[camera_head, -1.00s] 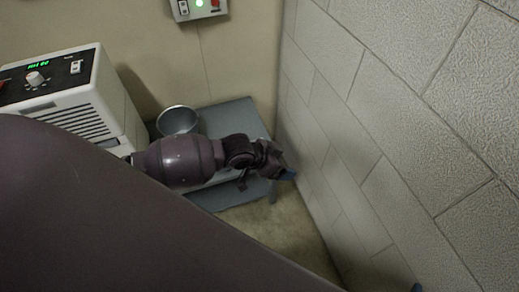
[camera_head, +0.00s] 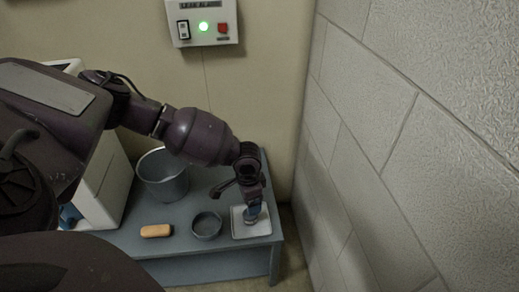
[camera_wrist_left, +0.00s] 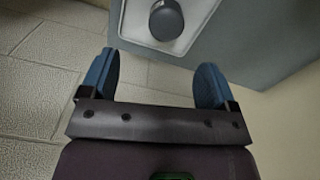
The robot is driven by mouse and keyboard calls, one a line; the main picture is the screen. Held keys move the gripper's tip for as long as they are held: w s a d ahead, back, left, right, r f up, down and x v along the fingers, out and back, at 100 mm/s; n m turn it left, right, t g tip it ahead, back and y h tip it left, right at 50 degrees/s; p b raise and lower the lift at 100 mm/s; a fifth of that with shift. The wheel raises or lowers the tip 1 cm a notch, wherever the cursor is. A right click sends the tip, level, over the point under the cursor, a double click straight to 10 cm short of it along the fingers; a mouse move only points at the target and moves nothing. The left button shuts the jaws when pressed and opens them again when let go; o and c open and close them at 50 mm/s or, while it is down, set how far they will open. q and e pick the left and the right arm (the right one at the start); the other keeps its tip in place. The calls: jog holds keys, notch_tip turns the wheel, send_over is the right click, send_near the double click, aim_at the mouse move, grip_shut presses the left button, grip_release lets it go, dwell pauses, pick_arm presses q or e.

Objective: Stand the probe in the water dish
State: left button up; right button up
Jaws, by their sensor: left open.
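My left gripper (camera_head: 252,212) is over a white square tray (camera_head: 262,232) at the right end of the low grey bench. In the left wrist view its two blue fingers (camera_wrist_left: 155,78) are apart with nothing between them. A dark round-topped piece (camera_wrist_left: 166,19), which may be the probe, is on the white tray (camera_wrist_left: 135,22) beyond the fingertips. In the head view the gripper largely hides that piece. A small round grey dish (camera_head: 206,236), likely the water dish, stands just left of the tray; I cannot make out water in it. My right gripper is not in view.
A grey bucket (camera_head: 163,180) and an orange sponge-like block (camera_head: 156,231) are on the bench (camera_head: 180,212) left of the dish. A block wall (camera_head: 390,150) rises close on the right. An alarm box (camera_head: 203,27) with a green light hangs on the back wall.

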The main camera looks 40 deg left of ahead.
aim_at(249, 220)
pick_arm(q)
jog(key=shift+w+a+f, duration=0.15)
jog(key=shift+a+f, duration=0.2)
notch_tip(249, 220, down, 5)
jog(key=shift+r+b, duration=0.2)
jog(key=shift+b, duration=0.8)
jog(key=shift+f+b, duration=1.4)
jog(key=shift+f, duration=1.45)
jog(key=shift+w+r, duration=0.1)
jog(key=c, duration=1)
jog(key=shift+r, duration=0.1)
jog(key=shift+c, duration=0.2)
